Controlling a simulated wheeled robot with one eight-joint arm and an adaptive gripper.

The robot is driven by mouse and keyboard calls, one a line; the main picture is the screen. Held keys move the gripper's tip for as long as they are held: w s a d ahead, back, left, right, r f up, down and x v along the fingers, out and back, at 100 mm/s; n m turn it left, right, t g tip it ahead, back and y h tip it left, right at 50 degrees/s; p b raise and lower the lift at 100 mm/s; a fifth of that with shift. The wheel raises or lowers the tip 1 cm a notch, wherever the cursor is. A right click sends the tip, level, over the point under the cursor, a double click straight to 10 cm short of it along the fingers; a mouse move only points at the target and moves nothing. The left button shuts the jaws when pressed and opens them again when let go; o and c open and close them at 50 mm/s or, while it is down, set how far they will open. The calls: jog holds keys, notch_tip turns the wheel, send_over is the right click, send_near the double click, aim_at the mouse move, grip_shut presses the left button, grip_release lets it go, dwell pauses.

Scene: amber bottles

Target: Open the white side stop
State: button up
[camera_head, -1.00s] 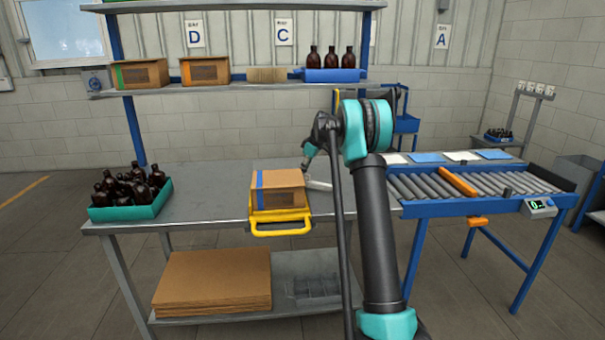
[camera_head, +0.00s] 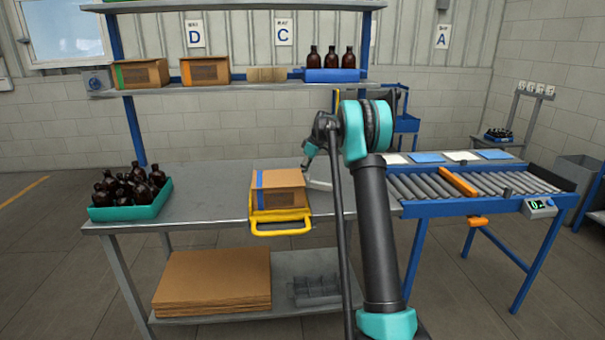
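A short white bar, which looks like the white side stop (camera_head: 320,185), lies just right of the cardboard box on the grey workbench. The cardboard box (camera_head: 283,188) has a blue stripe and sits in a yellow holder (camera_head: 281,228) with a front handle. My gripper (camera_head: 306,168) is at the box's back right corner, close to the white bar's left end. It is small and partly hidden by my arm. I cannot tell whether its fingers are open or touch the bar.
A teal crate (camera_head: 127,211) of amber bottles stands at the bench's left end. A roller conveyor (camera_head: 420,187) with an orange bar (camera_head: 458,182) adjoins on the right. A shelf (camera_head: 215,87) with boxes and bottles is above.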

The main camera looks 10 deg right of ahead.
jog(key=shift+v, duration=4)
jog(key=shift+c, duration=0.6)
